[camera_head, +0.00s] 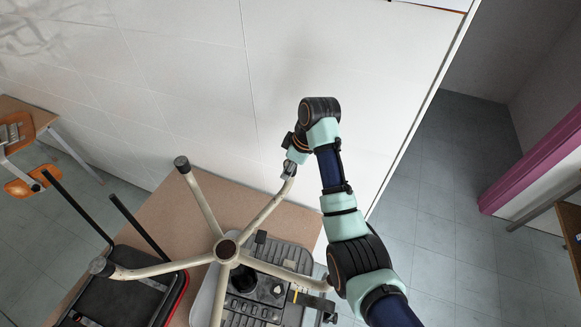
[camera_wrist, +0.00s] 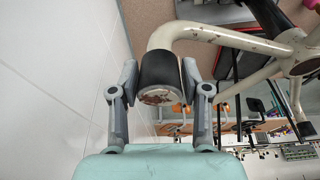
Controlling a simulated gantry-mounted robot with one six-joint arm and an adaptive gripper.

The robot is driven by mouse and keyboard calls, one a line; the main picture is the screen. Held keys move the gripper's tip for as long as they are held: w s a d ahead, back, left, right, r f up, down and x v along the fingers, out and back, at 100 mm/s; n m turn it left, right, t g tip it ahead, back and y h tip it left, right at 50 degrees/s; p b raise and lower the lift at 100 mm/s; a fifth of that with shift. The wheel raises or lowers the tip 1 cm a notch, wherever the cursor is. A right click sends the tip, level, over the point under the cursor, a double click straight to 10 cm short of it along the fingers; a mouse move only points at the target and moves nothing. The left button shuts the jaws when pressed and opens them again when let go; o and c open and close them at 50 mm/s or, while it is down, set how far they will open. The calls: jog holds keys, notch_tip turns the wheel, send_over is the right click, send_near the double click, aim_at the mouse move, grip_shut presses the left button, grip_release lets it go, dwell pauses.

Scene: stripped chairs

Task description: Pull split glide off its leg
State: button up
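An upturned star-shaped chair base (camera_head: 227,250) with cream legs stands with its feet up. Dark glides cap its leg ends. One leg (camera_head: 265,212) reaches toward my gripper (camera_head: 290,172), which is at its tip. In the wrist view the split glide (camera_wrist: 160,78) is a black sleeve on the cream leg (camera_wrist: 205,33), with a ragged, pale and brownish end face toward the camera. The fingers of my gripper (camera_wrist: 160,82) lie along both sides of the glide and appear to press on it. The glide still surrounds the leg end; in the head view my gripper mostly hides it.
A black seat with a red edge (camera_head: 125,300) lies at left. A white wall (camera_head: 200,90) is close behind my gripper. Open floor (camera_head: 440,210) lies right.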

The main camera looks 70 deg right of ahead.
grip_shut()
jog(key=shift+r+p, duration=0.65)
jog(key=shift+p, duration=0.15)
jog(key=shift+c, duration=1)
grip_release()
grip_shut()
jog(key=shift+r+p, duration=0.55)
jog(key=shift+p, duration=0.25)
